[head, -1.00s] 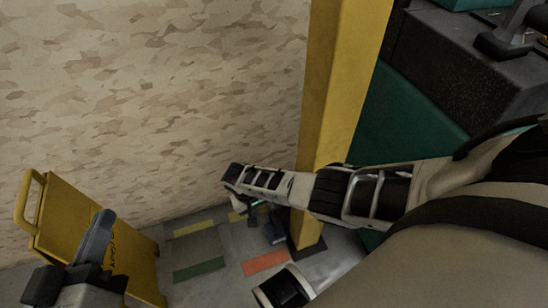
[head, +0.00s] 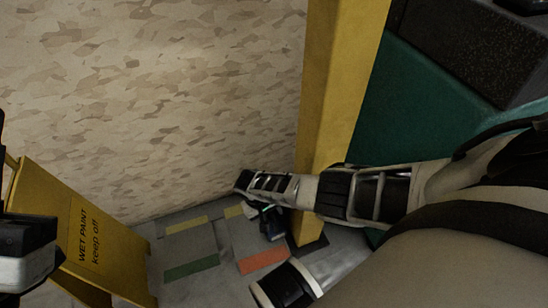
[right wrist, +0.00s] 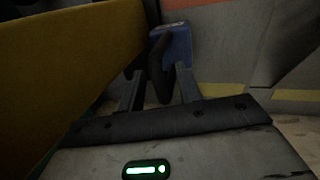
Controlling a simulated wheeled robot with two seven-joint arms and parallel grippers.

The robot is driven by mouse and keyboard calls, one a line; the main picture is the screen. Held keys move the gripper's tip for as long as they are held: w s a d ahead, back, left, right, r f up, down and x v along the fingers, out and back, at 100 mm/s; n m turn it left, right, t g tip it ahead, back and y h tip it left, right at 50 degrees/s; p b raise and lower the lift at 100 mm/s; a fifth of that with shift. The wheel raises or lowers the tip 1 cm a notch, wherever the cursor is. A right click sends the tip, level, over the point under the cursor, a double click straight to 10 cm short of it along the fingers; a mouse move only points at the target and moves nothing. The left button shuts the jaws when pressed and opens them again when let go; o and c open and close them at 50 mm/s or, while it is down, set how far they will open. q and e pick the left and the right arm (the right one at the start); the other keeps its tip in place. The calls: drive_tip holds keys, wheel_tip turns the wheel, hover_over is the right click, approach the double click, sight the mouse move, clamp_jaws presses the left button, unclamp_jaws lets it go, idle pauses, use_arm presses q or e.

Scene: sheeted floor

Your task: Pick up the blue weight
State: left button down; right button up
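The blue weight (right wrist: 179,45) stands on the floor against the foot of the yellow post, its dark handle rising toward my right wrist camera. It also shows small and dark in the head view (head: 273,230). My right gripper (right wrist: 160,80) is open, with one finger on each side of the handle; I cannot tell whether either finger touches it. In the head view my right gripper (head: 258,211) is low beside the weight, partly hidden by my arm. Part of my left gripper (head: 28,248) shows at the left edge; its fingers cannot be made out.
The yellow post (head: 335,110) stands close beside my right arm. A yellow wet-paint sign (head: 85,235) stands at lower left. A patterned wall (head: 150,100) rises behind. A green surface (head: 420,105) and a dark box (head: 480,50) are at upper right. Grey floor sheets (head: 215,245) carry coloured strips.

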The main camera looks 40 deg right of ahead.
clamp_jaws()
idle(1.0)
drive_tip(key=shift+w+r, duration=0.1)
drive_tip(key=shift+r, duration=0.05)
idle(0.4)
